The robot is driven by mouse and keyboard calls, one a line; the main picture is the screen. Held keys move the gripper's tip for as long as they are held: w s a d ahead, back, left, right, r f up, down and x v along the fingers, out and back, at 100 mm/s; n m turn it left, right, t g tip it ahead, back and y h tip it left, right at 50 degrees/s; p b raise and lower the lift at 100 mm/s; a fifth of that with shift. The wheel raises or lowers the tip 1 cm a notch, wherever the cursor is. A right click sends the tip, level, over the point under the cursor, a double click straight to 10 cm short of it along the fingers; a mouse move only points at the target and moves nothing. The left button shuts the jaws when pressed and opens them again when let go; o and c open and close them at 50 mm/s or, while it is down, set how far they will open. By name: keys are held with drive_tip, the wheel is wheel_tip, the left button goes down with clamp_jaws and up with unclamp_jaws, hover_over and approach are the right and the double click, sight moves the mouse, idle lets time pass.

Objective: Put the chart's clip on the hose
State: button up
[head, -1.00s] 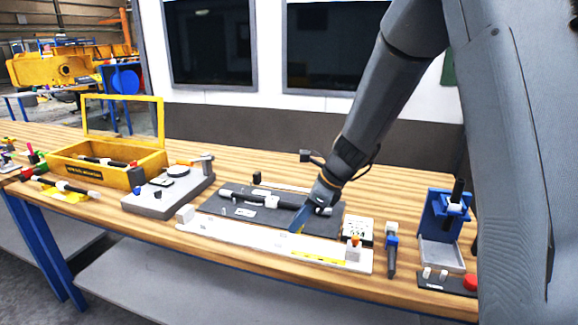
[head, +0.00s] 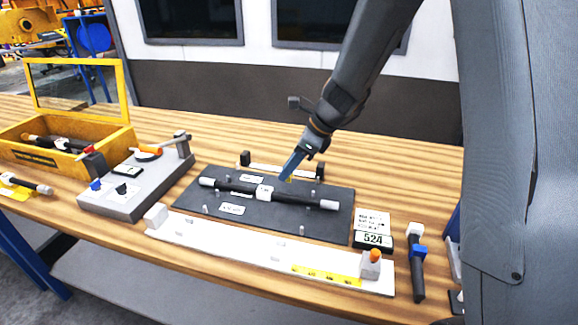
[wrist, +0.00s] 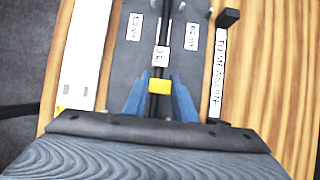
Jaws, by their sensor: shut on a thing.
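The hose (head: 300,198) is black with white ends and a white label band near its middle. It lies across a dark board (head: 335,222); it also runs up the middle of the wrist view (wrist: 159,22). My gripper (head: 287,175) has blue fingers and is shut on a small yellow clip (wrist: 160,85). In the wrist view the clip lines up over the hose, just past the label. In the head view the fingertips appear above the hose; whether the clip touches it, I cannot tell. The chart (head: 372,222) stands right of the board, with 524 below its small text.
A white rail (head: 230,242) with end blocks and a yellow strip runs along the front. A grey fixture (head: 130,195) and yellow box (head: 122,142) stand left. A blue-black tool (head: 416,265) lies right. A small black-ended stand (head: 270,170) is behind the board.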

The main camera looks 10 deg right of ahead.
sight(286, 195)
drive_tip(key=shift+f+b, duration=1.6)
drive_tip(key=shift+f, duration=1.15)
drive_tip(key=shift+p, duration=0.6)
drive_tip(key=shift+f+b, duration=0.85)
drive_tip(key=shift+f, duration=0.4)
idle(1.0)
drive_tip(key=o, duration=0.9)
drive_tip(key=shift+r, duration=0.15)
drive_tip(key=shift+r+p, duration=3.35)
drive_tip(key=shift+p, duration=0.1)
